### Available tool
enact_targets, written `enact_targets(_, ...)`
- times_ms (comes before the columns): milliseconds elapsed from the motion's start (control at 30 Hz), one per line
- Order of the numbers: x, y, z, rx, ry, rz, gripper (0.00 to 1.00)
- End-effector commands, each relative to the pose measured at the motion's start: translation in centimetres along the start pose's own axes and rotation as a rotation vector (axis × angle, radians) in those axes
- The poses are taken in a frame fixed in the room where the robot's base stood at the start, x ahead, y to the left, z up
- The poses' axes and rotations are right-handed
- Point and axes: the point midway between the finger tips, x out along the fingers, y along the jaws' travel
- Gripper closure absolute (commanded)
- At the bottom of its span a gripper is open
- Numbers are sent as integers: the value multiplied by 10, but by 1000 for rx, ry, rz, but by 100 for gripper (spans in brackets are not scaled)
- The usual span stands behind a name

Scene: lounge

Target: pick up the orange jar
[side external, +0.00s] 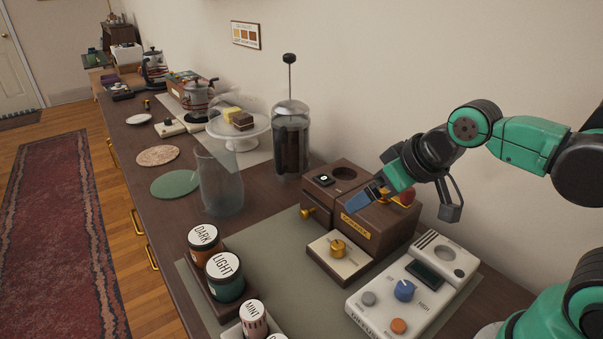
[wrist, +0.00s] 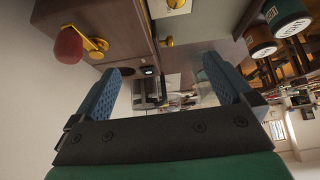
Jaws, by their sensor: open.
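The orange jar (side external: 205,254) has a white lid marked DARK and stands upright in a dark wooden holder (side external: 217,302), beside a green jar (side external: 226,287) with a lid marked LIGHT. In the wrist view the orange jar (wrist: 262,44) is at the upper right, next to the green jar (wrist: 286,18). My gripper (side external: 402,207) is open and empty, raised over the wooden machine, well to the right of the orange jar in the side view. In the wrist view my gripper (wrist: 165,68) has its blue fingers spread, and the jar lies outside them.
The wooden machine (side external: 373,240) with brass knobs stands below my gripper. A white control box (side external: 405,300) is in front. A clear glass pitcher (side external: 219,185), a French press (side external: 291,140) and a mint-labelled jar (side external: 253,318) stand near the jars. The grey-green mat (side external: 270,258) has bare space.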

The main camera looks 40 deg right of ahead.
Motion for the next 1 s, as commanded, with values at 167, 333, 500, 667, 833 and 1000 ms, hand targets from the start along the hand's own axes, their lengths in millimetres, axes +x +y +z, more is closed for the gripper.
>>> enact_targets(167, 6, -24, -35, -109, -39, -62, 0)
enact_targets(333, 29, -63, -72, -261, -92, -145, 0)
enact_targets(500, 64, -111, -96, -416, -140, -231, 0)
enact_targets(667, 101, -157, -102, -552, -177, -306, 0)
enact_targets(833, 127, -189, -97, -642, -201, -356, 0)
enact_targets(1000, 138, -199, -94, -670, -209, -372, 0)
